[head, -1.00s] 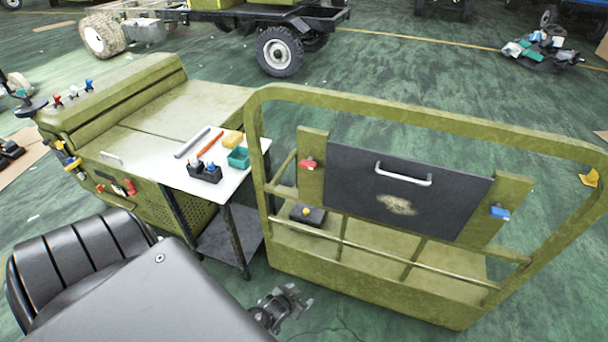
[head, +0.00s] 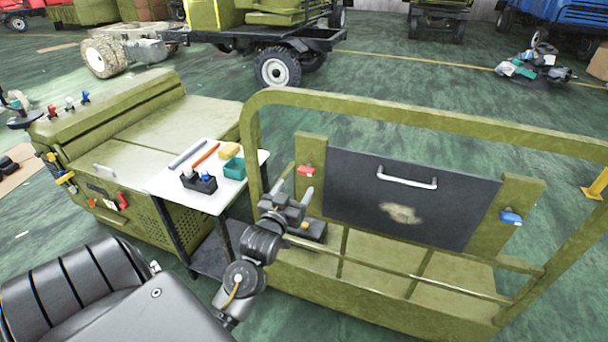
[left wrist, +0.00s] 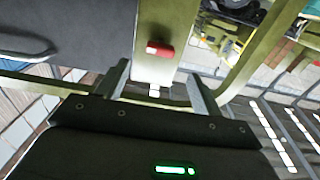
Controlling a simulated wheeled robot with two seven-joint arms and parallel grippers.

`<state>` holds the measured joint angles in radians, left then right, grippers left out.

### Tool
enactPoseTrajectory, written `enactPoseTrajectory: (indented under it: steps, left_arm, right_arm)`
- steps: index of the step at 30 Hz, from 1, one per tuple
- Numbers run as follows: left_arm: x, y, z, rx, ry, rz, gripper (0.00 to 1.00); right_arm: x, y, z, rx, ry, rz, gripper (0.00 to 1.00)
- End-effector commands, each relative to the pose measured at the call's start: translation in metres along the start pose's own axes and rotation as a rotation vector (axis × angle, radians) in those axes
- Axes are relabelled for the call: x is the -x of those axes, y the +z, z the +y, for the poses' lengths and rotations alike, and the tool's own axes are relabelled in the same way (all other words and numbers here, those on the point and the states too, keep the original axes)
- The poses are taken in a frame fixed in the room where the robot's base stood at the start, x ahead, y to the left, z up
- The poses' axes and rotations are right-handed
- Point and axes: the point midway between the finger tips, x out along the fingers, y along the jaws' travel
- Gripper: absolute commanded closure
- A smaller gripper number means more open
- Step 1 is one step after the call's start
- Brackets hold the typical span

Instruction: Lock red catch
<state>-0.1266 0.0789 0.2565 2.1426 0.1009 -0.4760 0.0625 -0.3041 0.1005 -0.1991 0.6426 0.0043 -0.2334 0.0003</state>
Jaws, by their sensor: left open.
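The red catch (head: 306,171) sits on the green upright post left of the dark panel (head: 350,200). It also shows in the left wrist view (left wrist: 160,49), between and beyond my fingers. My left gripper (head: 290,192) is open and empty, just below and left of the red catch in the head view, apart from it. In the left wrist view its two fingers (left wrist: 157,85) stand either side of the post, short of the catch. A blue catch (head: 511,218) sits on the right post. My right gripper is not in view.
The green tubular frame (head: 420,117) surrounds the panel, with a rail below it. A white table (head: 190,196) with tools and a teal box (head: 234,168) stands left of my arm. A black seat (head: 70,270) is at the lower left.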

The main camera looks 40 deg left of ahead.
Motion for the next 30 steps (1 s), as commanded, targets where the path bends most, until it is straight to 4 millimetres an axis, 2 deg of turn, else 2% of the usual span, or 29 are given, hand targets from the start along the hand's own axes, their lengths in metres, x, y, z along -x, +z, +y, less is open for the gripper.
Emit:
enactPoseTrajectory:
  steps: [6,12,18,25,26,30]
  left_arm:
    - [-0.043,-0.002,0.000,0.000,0.000,0.001,0.33]
    - [-0.071,-0.001,0.000,-0.001,0.000,0.000,0.33]
    - [-0.081,0.000,0.000,-0.001,0.000,0.000,0.33]
    - [-0.081,0.000,0.000,-0.001,0.000,0.000,0.33]
    - [-0.081,0.000,0.000,-0.001,0.000,0.000,0.34]
    - [-0.081,0.000,0.000,-0.001,0.000,0.000,0.52]
  right_arm:
    - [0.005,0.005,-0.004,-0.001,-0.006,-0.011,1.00]
    - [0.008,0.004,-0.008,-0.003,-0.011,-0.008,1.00]
    - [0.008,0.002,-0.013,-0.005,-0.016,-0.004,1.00]
    - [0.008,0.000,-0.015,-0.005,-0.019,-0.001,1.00]
    - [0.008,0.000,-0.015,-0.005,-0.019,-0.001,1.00]
    - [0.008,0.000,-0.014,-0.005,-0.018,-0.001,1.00]
